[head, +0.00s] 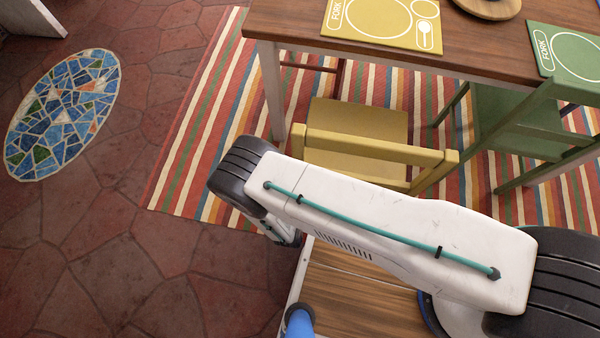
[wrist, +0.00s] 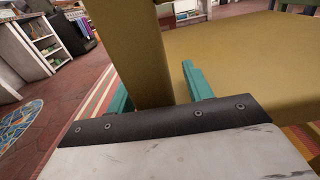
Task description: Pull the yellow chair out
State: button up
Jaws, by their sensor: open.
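The yellow chair (head: 375,152) stands at the table's near side, its back rail toward me and its seat running under the table edge. In the wrist view, a broad upright yellow part of the chair (wrist: 132,50) rises between the two green fingers of my gripper (wrist: 156,84). The fingers stand apart, one on each side of it; I cannot tell whether either touches it. The yellow seat (wrist: 240,60) spreads to the right. In the head view, my arm hides my gripper and the chair's lower near part.
The wooden table (head: 290,22) bears a yellow placemat (head: 375,22) and a green placemat (head: 570,55). A green chair (head: 515,115) stands to the right. A striped rug (head: 200,125) lies below. The tiled floor (head: 110,240) at left is open, around a mosaic oval (head: 62,115).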

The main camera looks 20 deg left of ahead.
jog(key=s, duration=0.7)
jog(key=shift+s+d, duration=0.3)
jog(key=shift+s, duration=0.1)
dwell(0.5)
